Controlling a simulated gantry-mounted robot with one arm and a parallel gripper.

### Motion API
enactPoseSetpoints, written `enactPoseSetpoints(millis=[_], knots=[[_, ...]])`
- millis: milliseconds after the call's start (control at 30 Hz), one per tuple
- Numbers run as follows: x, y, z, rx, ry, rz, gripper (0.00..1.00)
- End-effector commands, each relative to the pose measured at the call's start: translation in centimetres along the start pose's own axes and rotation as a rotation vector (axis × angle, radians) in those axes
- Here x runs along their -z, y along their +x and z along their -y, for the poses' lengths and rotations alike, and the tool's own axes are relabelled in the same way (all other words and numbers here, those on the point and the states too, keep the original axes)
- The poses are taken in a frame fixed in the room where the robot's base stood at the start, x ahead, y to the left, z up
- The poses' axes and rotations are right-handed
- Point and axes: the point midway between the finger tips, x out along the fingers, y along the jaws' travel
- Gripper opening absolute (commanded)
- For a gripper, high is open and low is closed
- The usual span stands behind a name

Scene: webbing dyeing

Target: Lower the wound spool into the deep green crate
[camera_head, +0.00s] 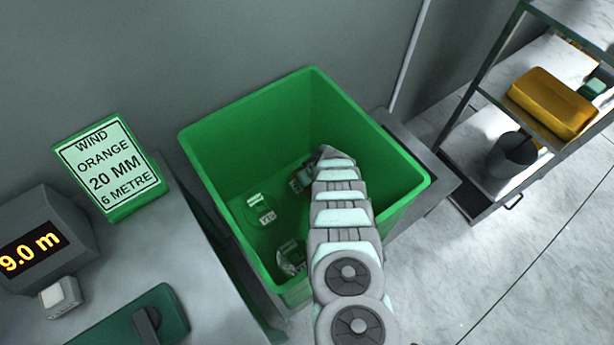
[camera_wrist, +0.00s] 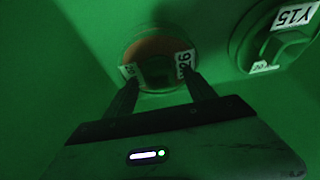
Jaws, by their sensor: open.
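The deep green crate (camera_head: 250,118) stands in the middle of the head view, its mouth open upward. My arm reaches down into it, and the arm hides my fingers there. In the wrist view my gripper (camera_wrist: 160,86) is open, its two dark fingertips apart at the near rim of a wound spool with an orange band (camera_wrist: 157,47). This spool has white labels, one reading 26, and appears to sit low in the crate. A second spool (camera_wrist: 283,38) labelled Y15 lies to its right. The head view also shows a labelled spool (camera_head: 261,208) on the crate floor.
Another spool (camera_head: 291,257) lies near the crate's front wall. At left, a bench holds a green-framed sign (camera_head: 108,168) reading WIND ORANGE 20 MM 6 METRE and a display (camera_head: 32,250) reading 9.0 m. A shelf rack with a yellow bin (camera_head: 552,102) stands at right.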

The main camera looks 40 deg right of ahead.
Motion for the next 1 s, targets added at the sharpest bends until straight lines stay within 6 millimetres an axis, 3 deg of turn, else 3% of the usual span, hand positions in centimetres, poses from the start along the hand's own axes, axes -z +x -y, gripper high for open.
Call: enactPoseSetpoints(millis=[233,700,1000], knots=[[0.1,-1.3,0.1,0.002,0.002,0.002,0.64],[0.2,-8.5,0.0,0.002,0.004,0.003,0.64],[0.1,-10.8,-0.1,-0.001,0.000,0.000,0.64]])
